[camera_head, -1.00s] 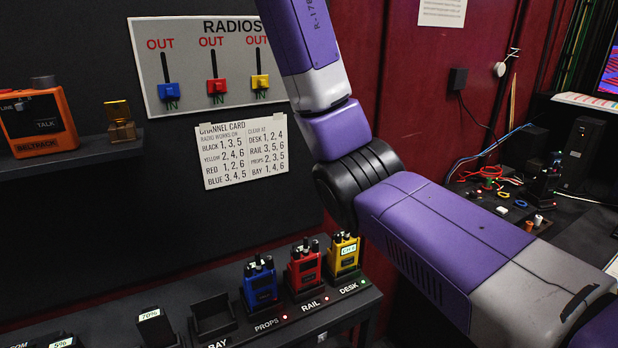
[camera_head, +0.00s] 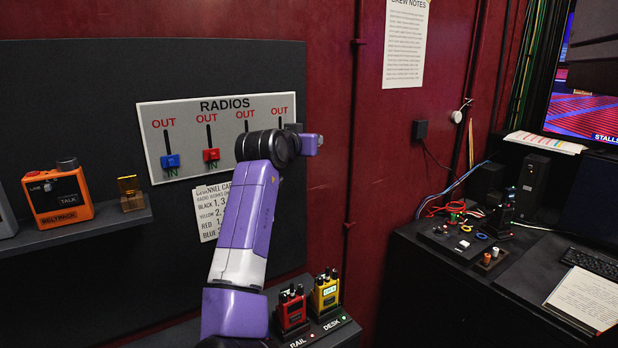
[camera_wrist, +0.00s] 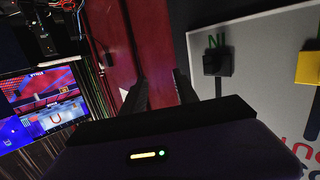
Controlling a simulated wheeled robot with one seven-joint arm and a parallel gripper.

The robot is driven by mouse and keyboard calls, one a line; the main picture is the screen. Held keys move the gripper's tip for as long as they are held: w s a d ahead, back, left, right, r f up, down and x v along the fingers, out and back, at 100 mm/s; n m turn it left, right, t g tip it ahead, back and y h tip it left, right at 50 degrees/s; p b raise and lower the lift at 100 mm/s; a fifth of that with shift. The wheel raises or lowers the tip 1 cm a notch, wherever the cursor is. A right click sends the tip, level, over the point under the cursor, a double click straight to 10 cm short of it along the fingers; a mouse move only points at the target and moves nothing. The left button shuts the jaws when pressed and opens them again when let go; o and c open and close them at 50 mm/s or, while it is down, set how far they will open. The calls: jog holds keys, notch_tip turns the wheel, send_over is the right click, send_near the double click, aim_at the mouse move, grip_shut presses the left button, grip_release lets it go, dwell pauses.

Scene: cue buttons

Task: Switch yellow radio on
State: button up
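The yellow radio (camera_head: 325,293) stands upright at DESK on the low shelf, with a small pale display on its front. A green light shows by DESK and a red light by RAIL. On the RADIOS board (camera_head: 146,117), the yellow slider is hidden behind my arm in the head view. In the wrist view the yellow slider (camera_wrist: 309,67) is at the right edge, beside a black slider (camera_wrist: 217,64) at an IN mark. My gripper (camera_wrist: 160,76) is open and empty, left of the black slider, with red wall beyond. Its fingers are hidden in the head view.
The red radio (camera_head: 290,308) stands at RAIL, left of the yellow one. My arm partly covers the channel card (camera_head: 207,215). An orange beltpack (camera_head: 58,195) sits on the left shelf. A dark desk (camera_head: 425,280) with cables and devices is at right.

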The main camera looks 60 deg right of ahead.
jog(key=s+a+f+m+g+y, duration=0.1)
jog(key=s+f+y, duration=0.1)
jog(key=f, duration=0.5)
jog(key=s+a+f+m+g+y, duration=0.1)
jog(key=s+a+f+y, duration=0.15)
jog(key=f, duration=0.45)
jog(key=m+g+y, duration=0.2)
jog(key=m+y, duration=0.2)
jog(key=y, duration=0.3)
send_near(320, 278)
jog(key=shift+p+x, duration=0.8)
jog(key=shift+x, duration=3.5)
grip_shut()
